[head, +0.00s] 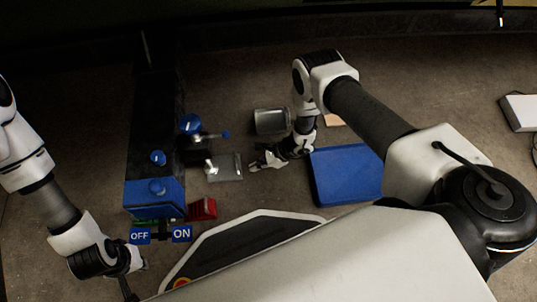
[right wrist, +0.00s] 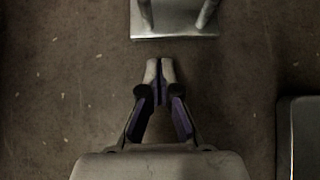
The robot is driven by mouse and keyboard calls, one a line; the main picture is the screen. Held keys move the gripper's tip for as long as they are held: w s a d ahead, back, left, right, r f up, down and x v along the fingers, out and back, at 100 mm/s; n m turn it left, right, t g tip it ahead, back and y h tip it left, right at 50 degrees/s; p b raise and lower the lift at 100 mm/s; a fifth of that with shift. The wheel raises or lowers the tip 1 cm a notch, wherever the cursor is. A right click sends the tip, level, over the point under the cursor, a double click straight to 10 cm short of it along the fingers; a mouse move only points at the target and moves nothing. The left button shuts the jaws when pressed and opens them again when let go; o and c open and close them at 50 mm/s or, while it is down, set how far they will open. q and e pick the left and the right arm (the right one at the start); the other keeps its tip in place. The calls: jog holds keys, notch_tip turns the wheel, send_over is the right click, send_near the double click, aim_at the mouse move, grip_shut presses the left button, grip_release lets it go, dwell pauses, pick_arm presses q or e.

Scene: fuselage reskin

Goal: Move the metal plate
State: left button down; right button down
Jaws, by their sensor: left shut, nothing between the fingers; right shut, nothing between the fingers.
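The metal plate (head: 224,172) lies flat on the floor-like grey surface, left of my right gripper (head: 254,165) in the head view. In the right wrist view, the plate (right wrist: 174,34) is at the top edge, with upright metal posts on it; its far part is cut off. My right gripper (right wrist: 160,72) is shut and empty, its tips a short gap from the plate's near edge. My left gripper (head: 130,290) is at the bottom left of the head view, shut and empty, away from the plate and partly cut off by the frame.
A blue machine (head: 154,193) with knobs and OFF/ON labels (head: 160,235) stands left of the plate. A red block (head: 203,209) is below it. A grey cylinder (head: 271,121) and a blue case (head: 345,174) flank my right gripper. Open surface lies above the plate.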

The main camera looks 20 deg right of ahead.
aim_at(235, 171)
jog(key=shift+w+a+b, duration=0.15)
jog(key=shift+a, duration=0.45)
jog(key=shift+w+a+b, duration=0.15)
jog(key=shift+a, duration=0.45)
jog(key=shift+w+a, duration=0.3)
jog(key=shift+a, duration=0.6)
jog(key=shift+w+a, duration=0.25)
jog(key=shift+a, duration=0.6)
